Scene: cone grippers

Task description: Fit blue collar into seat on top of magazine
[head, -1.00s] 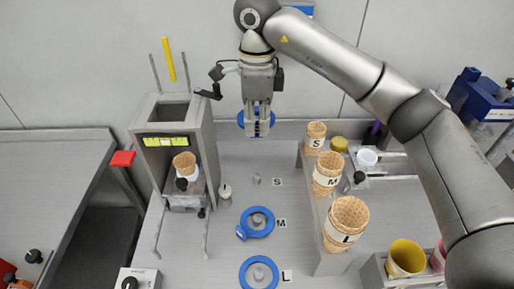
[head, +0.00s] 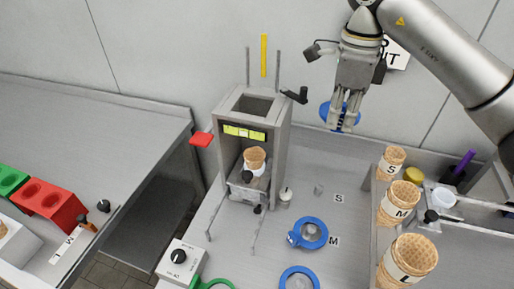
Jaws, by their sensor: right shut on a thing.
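My right gripper (head: 343,125) is shut on a blue collar (head: 325,112), a ring that shows on both sides of the fingers. The fingers point down and hold the collar in the air near the back wall, right of the magazine. The magazine (head: 280,140) is an upright grey housing with a dark square opening on top, thin rods at its back and a yellow strip standing behind. A cone (head: 255,157) sits in its lower front bay. The gripper and collar are apart from the magazine. The seat's details are too small to tell. My left gripper is not in view.
Two more blue collars (head: 321,231) lie around pegs on the bench by the M mark and below it (head: 286,274). The S peg (head: 319,188) is bare. Cone stacks (head: 404,199) stand on a rack at right. A red flag (head: 201,139) juts left of the magazine.

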